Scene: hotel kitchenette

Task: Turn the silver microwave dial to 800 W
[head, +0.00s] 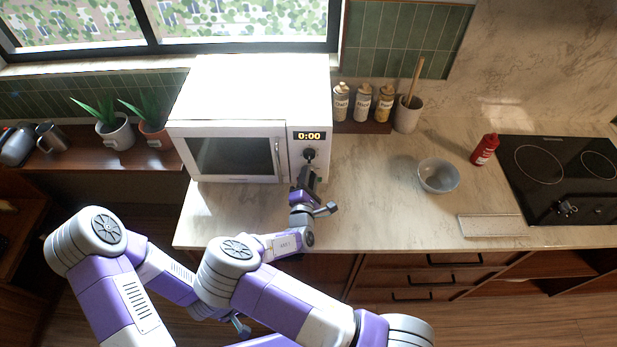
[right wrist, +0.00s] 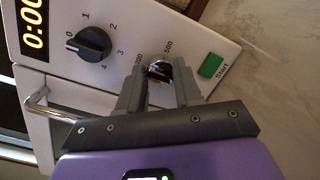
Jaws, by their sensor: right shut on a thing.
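The white microwave (head: 250,90) stands on the counter with its door shut and its display (head: 309,136) reading 0:00. In the right wrist view, the small silver dial (right wrist: 158,67) sits low on the panel, with printed 200 and 500 visible near it. No 800 mark or clear pointer position shows. My right gripper (head: 309,172) is at the panel; its fingers (right wrist: 159,78) are shut on the silver dial from either side. The dial is hidden by my gripper in the head view. My left gripper (head: 241,326) is low, away from the microwave; its jaws are unclear.
A black dial (right wrist: 90,44) marked 0 to 4 sits above the silver one. The green start button (right wrist: 210,66) is close to one finger. The door handle (right wrist: 45,108) sticks out beside the panel. A bowl (head: 438,176) and red bottle (head: 485,149) stand farther right.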

